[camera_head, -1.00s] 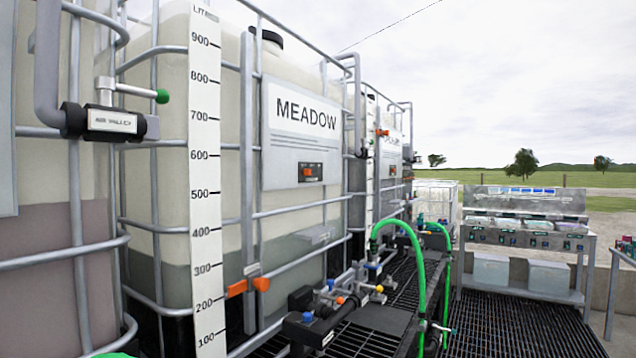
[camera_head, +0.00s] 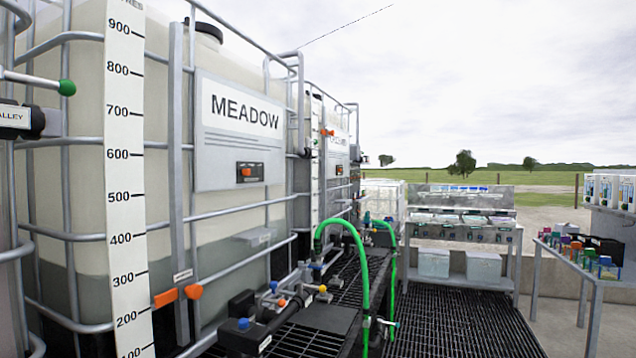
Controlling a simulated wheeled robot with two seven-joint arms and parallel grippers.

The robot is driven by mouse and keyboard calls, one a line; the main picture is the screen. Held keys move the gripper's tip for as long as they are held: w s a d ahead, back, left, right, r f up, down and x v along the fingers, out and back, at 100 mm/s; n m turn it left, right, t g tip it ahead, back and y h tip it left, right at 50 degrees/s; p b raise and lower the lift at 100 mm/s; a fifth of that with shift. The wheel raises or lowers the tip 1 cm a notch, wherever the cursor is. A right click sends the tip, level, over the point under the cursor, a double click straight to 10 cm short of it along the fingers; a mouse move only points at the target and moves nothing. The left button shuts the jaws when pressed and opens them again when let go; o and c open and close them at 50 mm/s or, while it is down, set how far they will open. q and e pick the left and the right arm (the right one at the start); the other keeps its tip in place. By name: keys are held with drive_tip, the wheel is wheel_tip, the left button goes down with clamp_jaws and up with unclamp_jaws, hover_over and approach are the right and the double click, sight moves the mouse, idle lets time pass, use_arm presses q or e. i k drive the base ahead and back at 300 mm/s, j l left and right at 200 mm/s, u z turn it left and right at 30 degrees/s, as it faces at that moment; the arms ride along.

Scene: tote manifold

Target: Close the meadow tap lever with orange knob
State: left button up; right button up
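The tank with the MEADOW sign (camera_head: 242,115) stands at left centre, behind a metal cage and a white litre scale. Low on its front, beside a grey upright post, is an orange knob (camera_head: 194,291) with an orange bar (camera_head: 165,298) to its left. A small label sits just above them. I cannot clearly tell whether this is the tap lever or how it is set. A smaller orange part (camera_head: 282,302) shows among the pipe fittings to the right. Neither of my grippers is in view.
A lever with a green knob (camera_head: 67,88) sticks out at the far left. Green hoses (camera_head: 360,262) arch over the black pipework. Black grating (camera_head: 455,318) is open at lower right. A bench with bins (camera_head: 450,268) and a side table (camera_head: 585,262) stand beyond.

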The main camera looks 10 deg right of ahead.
sight(258, 297)
drive_tip(key=u, duration=1.35)
drive_tip(key=l, duration=2.7)
drive_tip(key=i+l, duration=0.1)
drive_tip(key=l, duration=0.4)
drive_tip(key=i+l, duration=0.15)
drive_tip(key=l, duration=0.4)
drive_tip(key=i+l, duration=0.1)
drive_tip(key=l, duration=0.4)
drive_tip(key=i+l, duration=0.15)
drive_tip(key=l, duration=0.4)
drive_tip(key=i+l, duration=0.1)
drive_tip(key=l, duration=0.4)
drive_tip(key=i+l, duration=0.15)
drive_tip(key=l, duration=0.4)
drive_tip(key=i+l, duration=0.1)
drive_tip(key=l, duration=0.4)
drive_tip(key=i+l, duration=0.1)
drive_tip(key=l, duration=0.4)
drive_tip(key=i+l+u, duration=0.25)
drive_tip(key=l, duration=0.25)
drive_tip(key=i+l+u, duration=0.15)
drive_tip(key=l, duration=0.15)
drive_tip(key=u, duration=1.8)
